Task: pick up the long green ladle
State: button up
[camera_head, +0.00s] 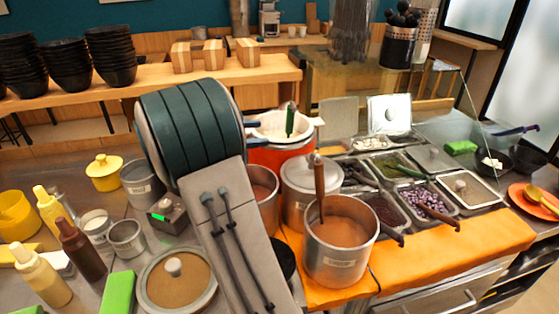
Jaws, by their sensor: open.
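A green handle (290,119) stands upright in the white strainer-like bowl (268,128) on top of the orange pot (277,157). I cannot tell whether it belongs to a ladle; its lower end is hidden in the bowl. A tray of green topping (393,163) on the right also has a long, thin green shape in it, too small to make out. My gripper is not in view. My arm fills the middle of the view and covers part of the counter to the left of the orange pot.
A steel pot of brown liquid (338,235) with a brown-handled ladle stands at the front. A lidded steel pot (309,185) is behind it. Trays of toppings (425,200) lie to the right. Bottles (80,250) and canisters crowd the left. The orange mat (450,245) has bare room.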

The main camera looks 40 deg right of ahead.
aim_at(288, 120)
jog(key=d, duration=0.2)
jog(key=d+h, duration=0.1)
jog(key=d, duration=0.2)
jog(key=d+n+h, duration=0.1)
jog(key=d, duration=0.2)
jog(key=shift+w+d+g, duration=0.25)
jog(key=shift+g, duration=0.05)
jog(key=shift+w+p+x, duration=0.2)
jog(key=shift+p+x, duration=0.3)
jog(key=shift+x, duration=1.05)
jog(key=shift+w+p+x, duration=0.2)
jog(key=shift+p+x, duration=0.25)
jog(key=shift+x, duration=1.1)
jog(key=shift+d, duration=0.15)
grip_shut()
